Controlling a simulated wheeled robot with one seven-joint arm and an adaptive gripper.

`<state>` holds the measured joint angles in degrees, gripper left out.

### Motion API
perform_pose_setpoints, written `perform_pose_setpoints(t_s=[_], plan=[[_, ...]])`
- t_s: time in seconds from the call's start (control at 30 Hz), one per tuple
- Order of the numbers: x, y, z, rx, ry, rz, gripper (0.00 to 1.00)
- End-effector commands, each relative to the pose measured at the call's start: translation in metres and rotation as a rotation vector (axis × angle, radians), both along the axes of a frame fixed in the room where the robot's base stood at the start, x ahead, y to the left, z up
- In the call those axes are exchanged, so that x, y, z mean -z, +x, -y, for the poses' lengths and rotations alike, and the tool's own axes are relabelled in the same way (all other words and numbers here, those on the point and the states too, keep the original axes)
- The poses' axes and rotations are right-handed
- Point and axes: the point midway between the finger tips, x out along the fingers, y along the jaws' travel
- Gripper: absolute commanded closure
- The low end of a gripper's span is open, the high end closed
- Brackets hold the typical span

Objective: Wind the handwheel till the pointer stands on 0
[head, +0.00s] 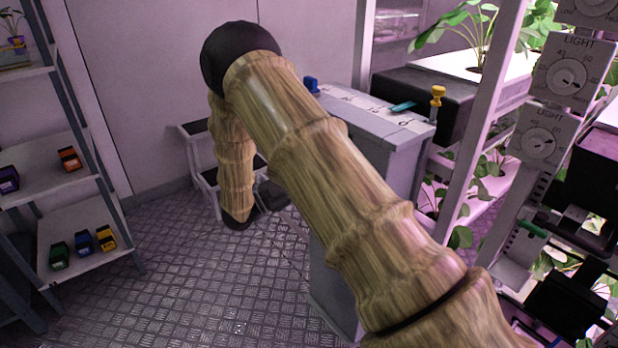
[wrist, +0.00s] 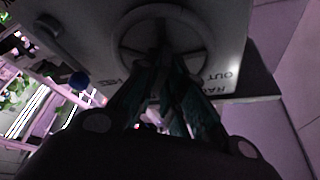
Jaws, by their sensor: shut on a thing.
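The handwheel (wrist: 203,30), a grey ring, shows at the top of the wrist view on a pale panel (wrist: 235,20). My gripper (wrist: 160,62) reaches up into the ring with its dark fingers and is shut on the wheel near its middle. The fingers hide the exact spot of contact. In the head view my wooden-looking arm crosses the middle and hides the wheel and my gripper. I cannot make out the pointer or a 0 mark in either view.
Shelves with small coloured boxes (head: 82,243) stand left. Racks and LIGHT dials (head: 566,80) stand right.

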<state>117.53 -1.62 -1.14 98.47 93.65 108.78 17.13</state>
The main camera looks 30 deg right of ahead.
Motion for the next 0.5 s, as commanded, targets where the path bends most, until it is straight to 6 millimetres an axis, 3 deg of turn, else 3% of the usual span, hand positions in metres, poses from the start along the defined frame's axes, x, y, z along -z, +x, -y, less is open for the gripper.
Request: perform_pose_setpoints(t_s=[0.27, 0.3, 0.4, 0.5], plan=[[0.0025, -0.0009, -0.0006, 0.000, 0.004, -0.004, 1.00], [0.0025, -0.0009, -0.0006, 0.000, 0.004, -0.004, 0.84], [0.0020, -0.0007, -0.0004, 0.001, 0.003, -0.003, 0.68], [0.0013, -0.0004, -0.0003, 0.000, 0.002, -0.002, 0.68]])
